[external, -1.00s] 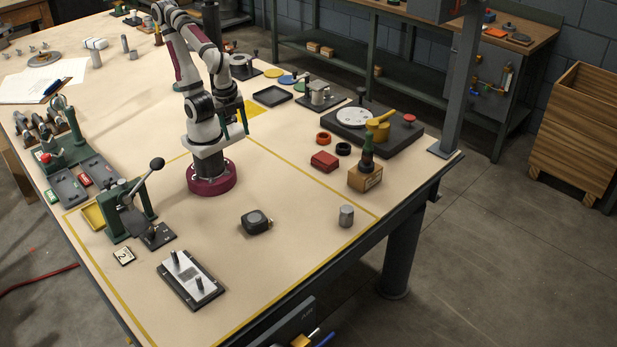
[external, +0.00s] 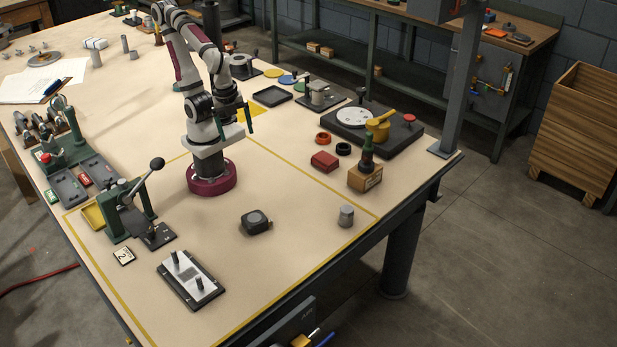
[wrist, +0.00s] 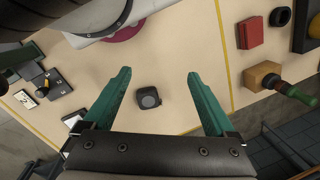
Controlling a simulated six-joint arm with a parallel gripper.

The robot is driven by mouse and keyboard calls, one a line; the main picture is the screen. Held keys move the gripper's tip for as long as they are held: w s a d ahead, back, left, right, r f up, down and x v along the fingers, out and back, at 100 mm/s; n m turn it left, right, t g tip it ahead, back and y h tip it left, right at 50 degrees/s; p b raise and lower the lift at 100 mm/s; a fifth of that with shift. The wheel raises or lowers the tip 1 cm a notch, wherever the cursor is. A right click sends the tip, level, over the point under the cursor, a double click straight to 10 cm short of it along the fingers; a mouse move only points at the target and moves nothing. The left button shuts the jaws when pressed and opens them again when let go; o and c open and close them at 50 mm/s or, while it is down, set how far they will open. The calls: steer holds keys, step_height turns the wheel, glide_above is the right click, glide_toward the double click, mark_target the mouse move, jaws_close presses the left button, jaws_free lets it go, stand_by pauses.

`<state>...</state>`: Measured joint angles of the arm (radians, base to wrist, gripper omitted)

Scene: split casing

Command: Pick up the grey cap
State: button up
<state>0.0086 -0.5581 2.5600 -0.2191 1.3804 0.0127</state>
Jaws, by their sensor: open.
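A small grey cylinder, which looks like the grey cap (external: 346,217), stands upright on the near right of the table inside the yellow line. I do not see it in the wrist view, where my gripper may hide it. My gripper (external: 236,122) is high above the table near my base, well away from the cylinder. In the wrist view its two green fingers (wrist: 160,76) are wide apart with nothing between them at their height. A dark rounded box with a round grey face (external: 257,222) lies on the table; in the wrist view it shows below, between the fingers (wrist: 148,97).
A lever press (external: 135,210) and a plate with two pegs (external: 190,278) stand at the left. The table around the cylinder is clear.

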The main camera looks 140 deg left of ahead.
steer(key=w+a+f+n+t, duration=0.1)
steer(key=w+f+t, duration=0.15)
steer(key=w, duration=0.35)
steer(key=w+f+n+t, duration=0.1)
steer(key=w+f, duration=0.3)
steer(key=w, duration=0.3)
steer(key=n+t, duration=0.4)
steer(key=t, duration=0.3)
glide_toward(347, 211)
steer(key=d, duration=0.1)
steer(key=w+d+f, duration=0.1)
steer(key=d, duration=0.1)
steer(key=d+f, duration=0.1)
steer(key=shift+w+d+f, duration=0.15)
steer(key=shift+w+f, duration=0.1)
steer(key=shift+w, duration=0.1)
steer(key=a+n, duration=0.1)
steer(key=a+f+n+t+y, duration=0.1)
steer(key=s+a+f+n+t+y, duration=0.1)
steer(key=a, duration=0.1)
steer(key=shift+t, duration=0.25)
steer(key=shift+w+a+f, duration=0.15)
steer(key=shift+w+a, duration=0.05)
steer(key=x, duration=0.7)
jaws_close()
